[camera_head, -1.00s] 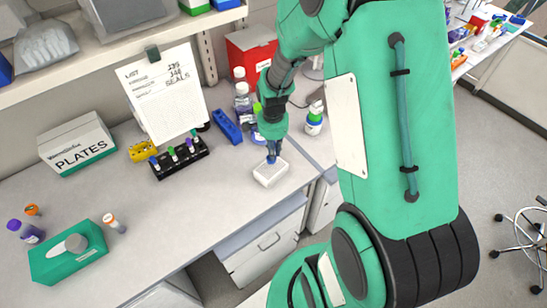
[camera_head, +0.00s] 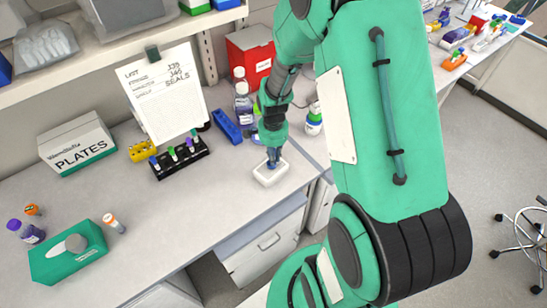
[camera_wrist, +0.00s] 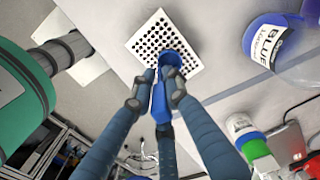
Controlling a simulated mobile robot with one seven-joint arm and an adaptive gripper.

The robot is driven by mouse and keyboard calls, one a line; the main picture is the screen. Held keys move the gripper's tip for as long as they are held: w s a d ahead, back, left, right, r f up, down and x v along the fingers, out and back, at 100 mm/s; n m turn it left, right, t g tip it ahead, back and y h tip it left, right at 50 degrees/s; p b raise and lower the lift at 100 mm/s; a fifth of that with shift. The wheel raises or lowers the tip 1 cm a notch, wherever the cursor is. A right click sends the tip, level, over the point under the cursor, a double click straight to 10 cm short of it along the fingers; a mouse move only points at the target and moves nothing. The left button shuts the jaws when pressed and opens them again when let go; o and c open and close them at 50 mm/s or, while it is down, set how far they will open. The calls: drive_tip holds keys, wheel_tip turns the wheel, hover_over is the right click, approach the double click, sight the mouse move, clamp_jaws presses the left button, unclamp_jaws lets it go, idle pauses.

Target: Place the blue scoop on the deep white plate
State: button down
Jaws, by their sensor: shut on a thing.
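My gripper (camera_wrist: 160,88) is shut on the blue scoop (camera_wrist: 162,104), which sits between the fingertips in the wrist view. In the head view, my gripper (camera_head: 273,153) points down at the deep white plate (camera_head: 270,175), a small white block near the bench's front edge. In the wrist view this plate (camera_wrist: 140,42) shows many round dark wells, and the scoop's bowl overlaps its edge. The scoop's tip (camera_head: 271,164) is at or just above the plate's top; I cannot tell whether they touch.
A black tube rack (camera_head: 180,159), a PLATES box (camera_head: 77,143) and a green box (camera_head: 68,254) are left. Bench between is clear.

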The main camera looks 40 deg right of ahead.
drive_tip(key=shift+f, duration=0.2)
drive_tip(key=c, duration=1.7)
unclamp_jaws()
drive_tip(key=shift+r, duration=0.15)
wheel_tip(320, 180, up, 12)
drive_tip(key=shift+r, duration=0.1)
drive_tip(key=shift+a, duration=0.1)
